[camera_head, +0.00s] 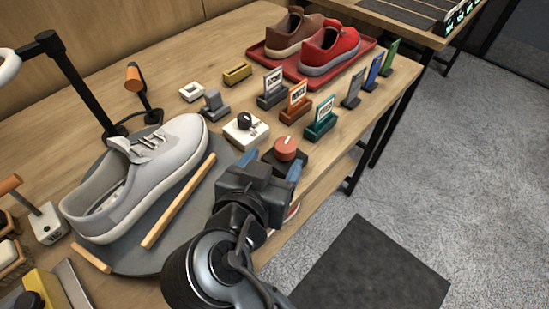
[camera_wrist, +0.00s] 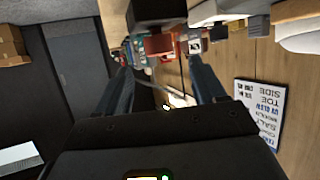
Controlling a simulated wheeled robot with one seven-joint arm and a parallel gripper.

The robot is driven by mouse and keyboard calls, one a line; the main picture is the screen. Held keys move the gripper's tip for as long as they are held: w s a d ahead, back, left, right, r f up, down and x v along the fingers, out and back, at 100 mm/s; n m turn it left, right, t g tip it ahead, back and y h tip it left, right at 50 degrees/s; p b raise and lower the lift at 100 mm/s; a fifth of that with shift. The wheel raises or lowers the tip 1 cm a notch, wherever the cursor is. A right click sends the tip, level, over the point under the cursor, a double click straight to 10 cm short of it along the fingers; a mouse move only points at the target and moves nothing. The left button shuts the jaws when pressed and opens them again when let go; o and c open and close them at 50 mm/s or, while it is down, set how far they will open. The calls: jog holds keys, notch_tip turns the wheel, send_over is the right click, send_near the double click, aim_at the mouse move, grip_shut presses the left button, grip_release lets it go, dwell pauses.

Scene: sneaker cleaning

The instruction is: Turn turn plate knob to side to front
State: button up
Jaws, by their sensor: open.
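A round red-orange knob (camera_head: 285,148) sits on a dark square base (camera_head: 271,160) near the table's front edge. My gripper (camera_head: 272,163) is just in front of it, with its two blue fingers spread apart and nothing held. In the wrist view a red-orange block-like shape (camera_wrist: 160,45) shows beyond and between the open fingers (camera_wrist: 157,68), apparently the knob. Whether a finger touches it, I cannot tell. A grey-white sneaker (camera_head: 150,165) rests on the round grey turn plate (camera_head: 140,262), left of my gripper. My gripper hides part of the knob's base.
A white block with a black dial (camera_head: 245,125) stands behind the knob. Several small labelled stands (camera_head: 321,117) are to the right, and a red tray (camera_head: 282,58) with two shoes is at the back. A wooden stick (camera_head: 180,200) lies beside the sneaker. A printed card (camera_wrist: 262,112) shows in the wrist view.

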aim_at(287, 146)
jog(key=d+f+n+y, duration=0.1)
jog(key=w+f+n+g+y, duration=0.1)
jog(key=f+n+y, duration=0.1)
jog(key=shift+d+b, duration=0.3)
jog(key=shift+d, duration=0.05)
jog(key=shift+d+n+y, duration=0.3)
jog(key=shift+n+y, duration=0.3)
jog(key=shift+y, duration=0.1)
jog(key=shift+d+r+n+g+y, duration=0.1)
jog(key=shift+d+n+g+y, duration=0.2)
jog(key=shift+n+y, duration=0.25)
jog(key=d+r+n+y, duration=0.1)
jog(key=r+n+y+b, duration=0.1)
jog(key=y, duration=0.1)
jog(key=shift+s+d+r+t, duration=0.15)
jog(key=shift+d+r+t, duration=0.25)
jog(key=shift+x, duration=3.85)
jog(key=shift+c, duration=0.2)
jog(key=shift+r+p, duration=0.1)
jog(key=shift+p, duration=0.25)
jog(key=c, duration=0.9)
